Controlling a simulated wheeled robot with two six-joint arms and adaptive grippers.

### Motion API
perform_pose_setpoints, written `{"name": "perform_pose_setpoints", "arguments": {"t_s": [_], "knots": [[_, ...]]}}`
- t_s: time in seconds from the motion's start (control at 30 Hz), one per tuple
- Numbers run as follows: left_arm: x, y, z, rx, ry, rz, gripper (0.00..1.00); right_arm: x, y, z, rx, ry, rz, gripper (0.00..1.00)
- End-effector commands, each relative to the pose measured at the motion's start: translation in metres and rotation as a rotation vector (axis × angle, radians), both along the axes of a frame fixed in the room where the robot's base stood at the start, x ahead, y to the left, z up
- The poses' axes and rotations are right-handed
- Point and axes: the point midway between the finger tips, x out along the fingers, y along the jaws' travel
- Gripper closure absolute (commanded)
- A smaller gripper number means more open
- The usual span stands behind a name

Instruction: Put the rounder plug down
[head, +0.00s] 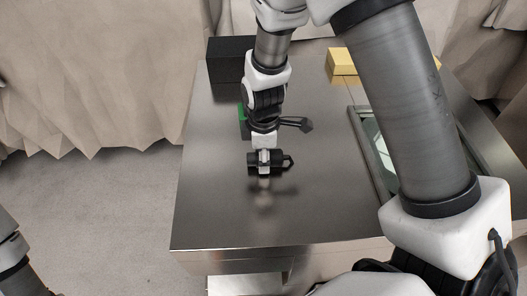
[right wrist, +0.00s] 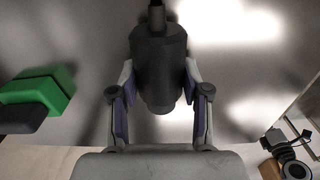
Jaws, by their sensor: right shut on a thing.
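The rounder plug, a dark grey to black cylinder (right wrist: 158,70), is held between the two purple-padded fingers of my right gripper (right wrist: 160,103).
A black box (head: 229,54) and a yellow box (head: 341,62) stand at the back. A green object (right wrist: 40,93) lies left of the gripper. A framed glass panel (head: 381,160) is set at the right. The front and left tabletop is clear.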

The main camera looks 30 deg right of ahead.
Motion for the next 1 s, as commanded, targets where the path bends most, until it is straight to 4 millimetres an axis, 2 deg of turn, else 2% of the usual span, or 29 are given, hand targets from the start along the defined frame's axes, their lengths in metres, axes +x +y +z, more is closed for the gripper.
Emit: {"name": "perform_pose_setpoints", "arguments": {"t_s": [0.33, 0.37, 0.4, 0.43, 0.7, 0.8, 0.83, 1.0], "knots": [[0.0, 0.0, -0.004, 0.0, 0.0, 0.0, 1.0, 0.0, 0.0, -0.005, 0.0, -0.001, -0.001, 0.94], [0.0, 0.0, -0.004, 0.0, 0.0, 0.0, 1.0, 0.0, 0.0, -0.005, 0.0, -0.001, -0.001, 0.46], [0.0, 0.0, -0.003, 0.0, 0.0, 0.0, 1.0, 0.0, 0.0, -0.004, 0.0, -0.001, -0.001, 0.32], [0.0, 0.0, -0.003, 0.0, 0.0, 0.0, 1.0, 0.0, 0.0, -0.004, 0.0, -0.001, -0.001, 0.28], [0.0, 0.0, -0.003, 0.0, 0.0, 0.0, 1.0, 0.0, 0.0, -0.003, 0.0, -0.001, -0.001, 0.28], [0.0, 0.0, 0.003, 0.0, 0.0, 0.0, 1.0, 0.0, 0.0, 0.004, 0.001, -0.003, -0.001, 0.28], [0.0, 0.0, -0.002, 0.0, 0.0, 0.0, 1.0, 0.001, 0.0, 0.005, 0.001, -0.004, -0.001, 0.28], [0.0, 0.0, -0.01, 0.0, 0.0, 0.0, 1.0, 0.002, 0.0, 0.039, 0.001, -0.009, -0.001, 0.28]]}}
